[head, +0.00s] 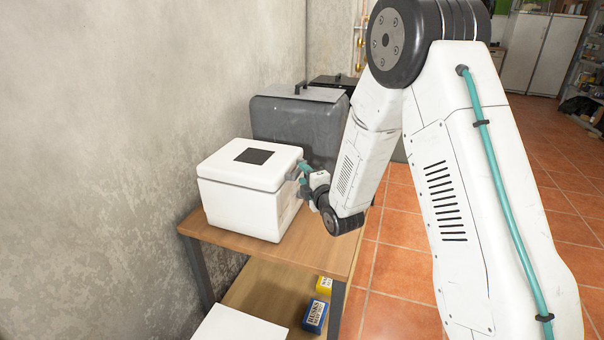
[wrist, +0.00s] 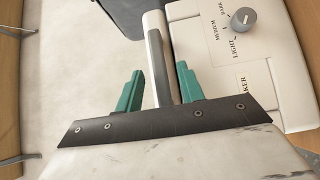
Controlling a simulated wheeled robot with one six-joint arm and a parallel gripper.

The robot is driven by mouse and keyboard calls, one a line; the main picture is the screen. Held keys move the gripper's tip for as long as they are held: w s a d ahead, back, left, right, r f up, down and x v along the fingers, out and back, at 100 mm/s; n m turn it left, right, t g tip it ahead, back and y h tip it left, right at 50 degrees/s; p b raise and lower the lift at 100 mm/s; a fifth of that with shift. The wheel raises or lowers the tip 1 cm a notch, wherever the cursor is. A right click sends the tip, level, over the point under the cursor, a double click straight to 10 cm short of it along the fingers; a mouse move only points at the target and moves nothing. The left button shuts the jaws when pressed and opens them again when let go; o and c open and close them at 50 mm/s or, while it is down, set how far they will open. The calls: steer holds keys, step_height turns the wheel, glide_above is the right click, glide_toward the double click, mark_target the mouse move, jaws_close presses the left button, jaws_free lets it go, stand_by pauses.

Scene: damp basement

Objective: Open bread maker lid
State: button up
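The white bread maker (head: 238,208) stands on the wooden table against the wall. Its lid (head: 222,168), with a dark square on top, looks closed. My gripper (head: 302,172) is at the right side of the bread maker, near the lid's edge. In the wrist view, the two teal fingers of my gripper (wrist: 160,80) are apart, with a grey and white bar (wrist: 158,50), seemingly the lid's handle or edge, between them. Gaps show on both sides of the bar. A grey dial (wrist: 243,20) with browning labels is on the face beside it. Any contact is unclear.
A dark grey case (head: 298,118) stands right behind the bread maker. Blue (head: 314,317) and yellow (head: 325,285) boxes sit on the table's lower shelf (head: 262,300). A white surface (head: 238,326) lies in front. Open tiled floor (head: 400,290) is to the right.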

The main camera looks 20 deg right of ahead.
steer(key=shift+w+a, duration=0.15)
steer(key=shift+w, duration=0.9)
jaws_close()
steer(key=shift+r, duration=0.1)
